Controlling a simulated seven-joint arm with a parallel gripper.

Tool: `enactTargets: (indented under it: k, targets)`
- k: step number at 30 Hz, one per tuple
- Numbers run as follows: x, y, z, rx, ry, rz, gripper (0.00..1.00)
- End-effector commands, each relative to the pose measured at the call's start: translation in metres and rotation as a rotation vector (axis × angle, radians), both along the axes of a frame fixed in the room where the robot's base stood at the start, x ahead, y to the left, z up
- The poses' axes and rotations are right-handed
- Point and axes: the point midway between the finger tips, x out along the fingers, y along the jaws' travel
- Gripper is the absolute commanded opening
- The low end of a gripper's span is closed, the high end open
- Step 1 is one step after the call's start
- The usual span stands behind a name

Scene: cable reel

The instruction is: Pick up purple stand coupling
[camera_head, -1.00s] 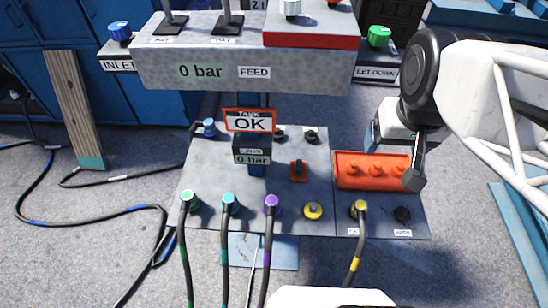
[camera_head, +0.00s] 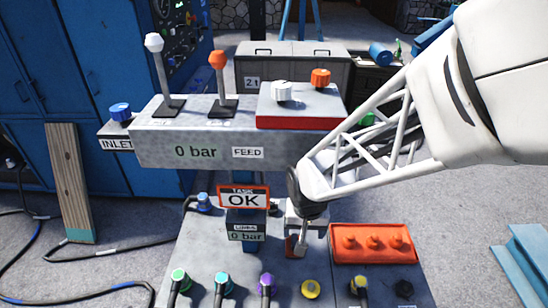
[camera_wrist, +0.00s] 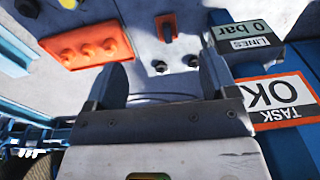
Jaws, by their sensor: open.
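The purple stand coupling (camera_head: 267,281) sits on the grey panel at the bottom of the head view, with a dark cable running down from it. It stands in a row between a cyan coupling (camera_head: 223,282) and a yellow cap (camera_head: 311,289). My gripper (camera_head: 299,246) is above and behind that row, just right of the OK sign (camera_head: 243,197), apart from the purple coupling. In the wrist view my gripper (camera_wrist: 163,66) shows two dark fingers spread apart with nothing between them. The purple coupling is not visible in the wrist view.
The grey valve box (camera_head: 225,150) with levers overhangs the panel to the left of my arm. An orange-red block (camera_head: 374,243) with several knobs lies to the gripper's right. A green coupling (camera_head: 179,280) and a yellow-ended cable (camera_head: 359,287) stand in the front row.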

Motion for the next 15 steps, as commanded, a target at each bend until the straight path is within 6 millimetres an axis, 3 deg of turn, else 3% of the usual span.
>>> enactTargets:
  k: [8,15]
  targets:
    - [0.004,0.049,-0.086,-0.009,0.05,0.007,0.79]
    - [-0.005,0.082,-0.152,-0.02,0.081,0.01,0.79]
